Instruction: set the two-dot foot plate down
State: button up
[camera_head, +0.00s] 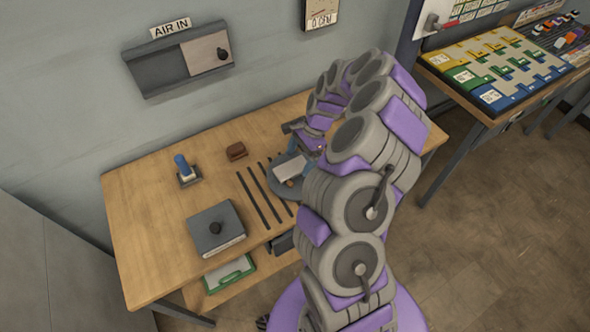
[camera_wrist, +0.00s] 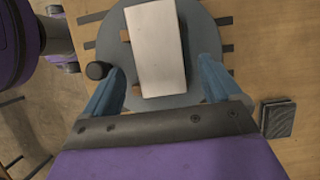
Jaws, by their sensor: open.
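A pale rectangular plate (camera_wrist: 157,45) lies on a grey round disc (camera_wrist: 205,38) on the workbench. It also shows in the head view (camera_head: 290,168). No dots show on its visible face, so I cannot tell if it is the two-dot foot plate. My gripper (camera_wrist: 162,68) is open, with one blue finger on each side of the plate's near end. Gaps show between the fingers and the plate. In the head view my gripper (camera_head: 297,138) is small and partly hidden by my arm, just beyond the disc.
A black knob (camera_wrist: 98,70) stands near the left finger. The bench's left part has free room.

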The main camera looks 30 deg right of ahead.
aim_at(290, 168)
jog(key=shift+a+f, duration=0.8)
jog(key=shift+a, duration=0.3)
jog(key=shift+a+r, duration=0.1)
jog(key=shift+a, duration=0.15)
jog(key=shift+d, duration=0.65)
jog(key=c, duration=0.4)
jog(key=shift+d, duration=0.2)
jog(key=c, duration=0.3)
jog(key=shift+a, duration=0.6)
jog(key=c, duration=0.5)
jog(key=shift+c, duration=1.3)
jog(key=shift+d, duration=0.35)
jog(key=shift+r, duration=0.65)
notch_tip(290, 168, up, 3)
jog(key=shift+a+f+p, duration=0.15)
jog(key=shift+f+p, duration=0.05)
jog(key=shift+p, duration=0.6)
jog(key=s+r+p, duration=0.1)
jog(key=s+p, duration=0.2)
jog(key=s, duration=1.3)
